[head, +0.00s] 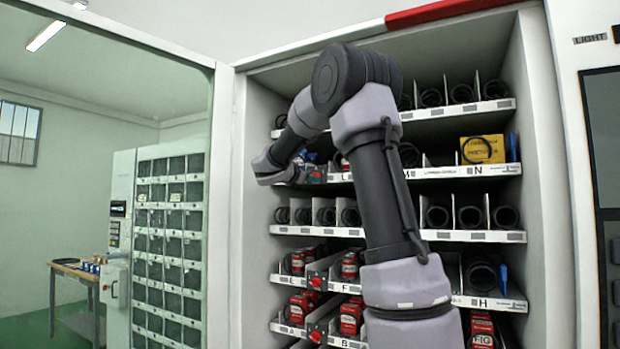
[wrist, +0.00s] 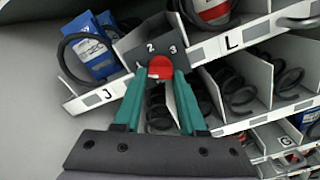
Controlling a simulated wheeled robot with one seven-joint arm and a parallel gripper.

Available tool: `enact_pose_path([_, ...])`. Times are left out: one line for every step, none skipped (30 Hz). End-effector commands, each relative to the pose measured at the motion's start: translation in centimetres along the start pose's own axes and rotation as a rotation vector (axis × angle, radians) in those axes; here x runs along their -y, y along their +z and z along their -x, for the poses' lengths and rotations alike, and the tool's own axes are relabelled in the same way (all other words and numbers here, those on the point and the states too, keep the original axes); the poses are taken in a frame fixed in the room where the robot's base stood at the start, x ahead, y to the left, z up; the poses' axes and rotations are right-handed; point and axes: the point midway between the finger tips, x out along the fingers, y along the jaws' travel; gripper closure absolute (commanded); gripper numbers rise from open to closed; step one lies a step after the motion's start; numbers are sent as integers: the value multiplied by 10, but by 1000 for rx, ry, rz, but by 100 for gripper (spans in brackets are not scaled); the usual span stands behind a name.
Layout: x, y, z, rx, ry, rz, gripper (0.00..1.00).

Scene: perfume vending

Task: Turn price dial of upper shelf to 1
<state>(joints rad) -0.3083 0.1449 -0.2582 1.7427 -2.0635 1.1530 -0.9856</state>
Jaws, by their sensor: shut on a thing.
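The price dial (wrist: 160,68) is a red knob on a dark plate (wrist: 141,44) in the wrist view, between the shelf labels J and L. The plate shows the numbers 2 and 3 above the knob; a 1 is not visible. My gripper (wrist: 160,80) has its two teal fingers closed on the red dial, one on each side. The dial's pointer direction cannot be made out. The shelf (head: 465,170) with labels L, M and N runs at that height.
Blue packs (wrist: 92,47) in a black coil stand left of the dial, and a red-and-white can (wrist: 208,10) to the right. Black coils (wrist: 238,92) fill the shelf below. In the head view, a glass door (head: 110,60) is open at left, and a yellow box (head: 482,149) sits at right.

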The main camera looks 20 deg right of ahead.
Motion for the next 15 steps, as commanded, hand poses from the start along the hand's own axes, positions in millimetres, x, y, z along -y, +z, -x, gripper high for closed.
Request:
enact_pose_path([1,-2,0,-3,-1,7,100])
enact_pose_path([1,-2,0,-3,-1,10,100])
enact_pose_path([1,-2,0,-3,-1,13,100])
enact_pose_path([1,-2,0,-3,-1,14,100])
enact_pose_path([1,-2,0,-3,-1,15,100])
enact_pose_path([1,-2,0,-3,-1,16,100])
enact_pose_path([1,-2,0,-3,-2,16,100])
enact_pose_path([1,-2,0,-3,-2,16,100])
enact_pose_path([1,-2,0,-3,-2,16,100])
enact_pose_path([1,-2,0,-3,-2,16,100])
enact_pose_path([1,-2,0,-3,-2,16,100])
enact_pose_path([1,-2,0,-3,-2,16,100])
enact_pose_path([1,-2,0,-3,-2,16,100])
enact_pose_path([1,-2,0,-3,-2,16,100])
enact_pose_path([1,-2,0,-3,-2,16,52])
